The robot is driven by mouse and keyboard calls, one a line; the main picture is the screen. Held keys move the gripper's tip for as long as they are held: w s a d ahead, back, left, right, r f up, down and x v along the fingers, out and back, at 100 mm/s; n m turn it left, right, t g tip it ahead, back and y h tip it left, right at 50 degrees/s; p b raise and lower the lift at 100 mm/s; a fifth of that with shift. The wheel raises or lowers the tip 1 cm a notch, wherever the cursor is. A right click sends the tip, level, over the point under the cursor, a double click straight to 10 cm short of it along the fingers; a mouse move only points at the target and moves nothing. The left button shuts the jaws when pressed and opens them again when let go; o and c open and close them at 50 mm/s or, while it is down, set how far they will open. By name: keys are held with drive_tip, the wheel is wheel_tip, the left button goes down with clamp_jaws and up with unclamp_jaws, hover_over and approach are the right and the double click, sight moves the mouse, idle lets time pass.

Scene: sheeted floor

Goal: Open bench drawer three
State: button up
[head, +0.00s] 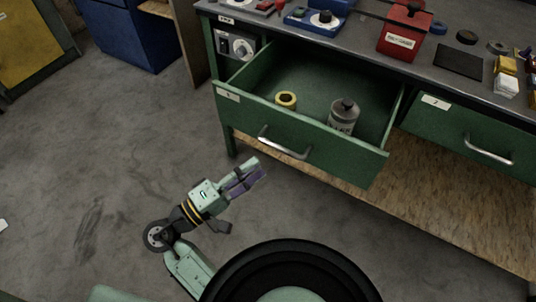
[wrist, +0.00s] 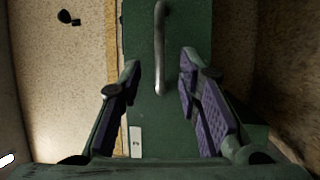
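In the head view, a green bench drawer (head: 310,135) on the left stands pulled out.
A blue cabinet (head: 128,30) and a yellow one (head: 35,40) stand at the back left. A wooden board lies under the bench. The grey floor (head: 100,140) at left is mostly clear.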

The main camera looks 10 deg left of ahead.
drive_tip(key=shift+v, duration=1.6)
